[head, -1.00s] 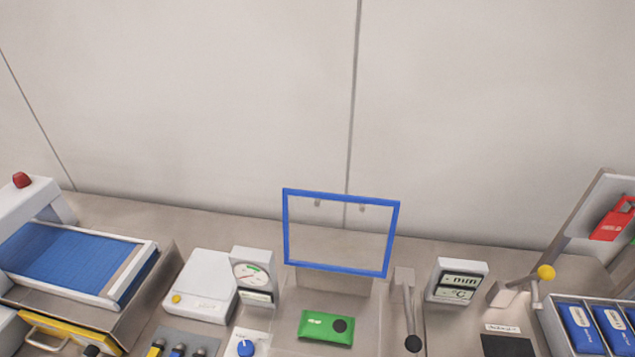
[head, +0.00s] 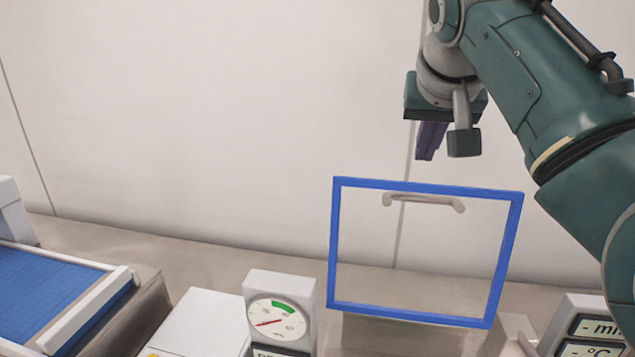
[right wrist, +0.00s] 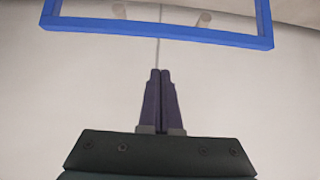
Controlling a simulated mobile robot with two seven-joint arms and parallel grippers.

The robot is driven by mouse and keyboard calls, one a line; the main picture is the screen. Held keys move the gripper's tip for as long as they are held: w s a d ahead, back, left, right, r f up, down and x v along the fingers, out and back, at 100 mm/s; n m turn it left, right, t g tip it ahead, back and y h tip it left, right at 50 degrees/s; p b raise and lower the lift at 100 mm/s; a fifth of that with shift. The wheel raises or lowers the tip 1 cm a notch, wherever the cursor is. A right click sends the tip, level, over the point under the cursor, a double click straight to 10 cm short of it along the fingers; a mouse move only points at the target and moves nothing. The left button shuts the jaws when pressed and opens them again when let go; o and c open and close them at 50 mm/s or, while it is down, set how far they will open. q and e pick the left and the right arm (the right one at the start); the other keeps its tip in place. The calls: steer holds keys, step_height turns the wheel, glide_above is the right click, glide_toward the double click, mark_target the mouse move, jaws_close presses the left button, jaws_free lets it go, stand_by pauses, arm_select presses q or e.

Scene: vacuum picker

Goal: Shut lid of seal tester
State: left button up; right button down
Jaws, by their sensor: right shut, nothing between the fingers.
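The seal tester's lid (head: 343,250) is a clear panel in a blue frame and stands open, upright, at the back of the counter. A grey handle (head: 424,200) runs along its upper edge. The tester's chamber below is out of the head view. My left gripper is not in view.
A pressure gauge (head: 279,318) and a white box (head: 203,325) stand left of the lid. A digital display unit (head: 590,328) is at the lower right. A blue conveyor (head: 45,300) is at far left. The pale wall (head: 200,120) lies behind the lid.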

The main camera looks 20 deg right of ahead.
steer(key=x, duration=0.8)
steer(key=s+a+p, duration=0.2)
steer(key=s+p, duration=0.1)
steer(key=shift+s, duration=0.3)
steer(key=shift+a, duration=0.1)
